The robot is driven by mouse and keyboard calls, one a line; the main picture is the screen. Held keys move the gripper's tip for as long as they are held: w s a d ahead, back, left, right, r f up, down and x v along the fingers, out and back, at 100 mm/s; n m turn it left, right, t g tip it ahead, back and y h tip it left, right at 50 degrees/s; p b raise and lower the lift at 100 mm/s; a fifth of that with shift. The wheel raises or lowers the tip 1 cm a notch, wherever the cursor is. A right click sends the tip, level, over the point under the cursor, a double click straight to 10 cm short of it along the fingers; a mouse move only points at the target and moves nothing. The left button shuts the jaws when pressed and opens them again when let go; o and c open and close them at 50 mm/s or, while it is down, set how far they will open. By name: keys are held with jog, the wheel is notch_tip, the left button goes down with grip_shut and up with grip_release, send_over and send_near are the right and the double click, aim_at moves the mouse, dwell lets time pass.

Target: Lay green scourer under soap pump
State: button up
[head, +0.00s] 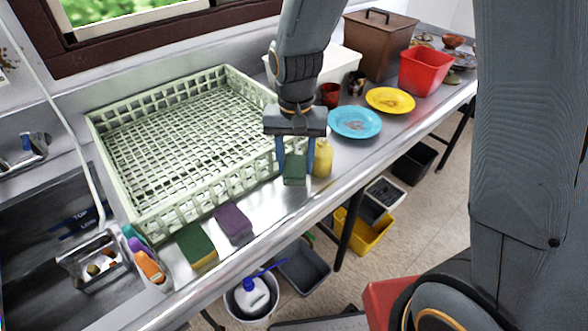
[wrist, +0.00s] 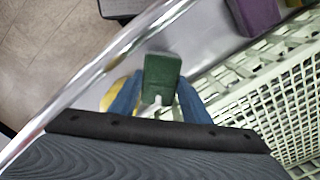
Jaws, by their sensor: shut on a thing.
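My gripper (head: 295,160) is shut on a dark green scourer (head: 294,172), one blue finger on each side of it. In the wrist view the scourer (wrist: 162,76) sits between the fingers, over the steel counter; I cannot tell if it touches the counter. A yellow bottle (head: 323,159), which looks like the soap pump, stands upright just right of the scourer, its top partly hidden by my gripper. Its yellow body (wrist: 112,97) shows behind the left finger in the wrist view.
A pale green dish rack (head: 150,205) stands close on the left. A purple sponge (head: 233,224) and a green-and-yellow sponge (head: 195,245) lie along the counter's front. A blue plate (head: 354,122) and yellow plate (head: 390,100) lie at right. The counter's front edge is near.

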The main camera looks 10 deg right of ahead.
aim_at(296, 166)
jog(key=shift+f+b, duration=1.65)
jog(key=shift+f, duration=0.05)
jog(key=shift+s+f, duration=0.1)
jog(key=shift+f, duration=0.1)
jog(key=o, duration=1)
jog(key=shift+r, duration=0.1)
notch_tip(296, 166, up, 12)
jog(key=shift+r+b, duration=0.15)
jog(key=shift+b, duration=0.8)
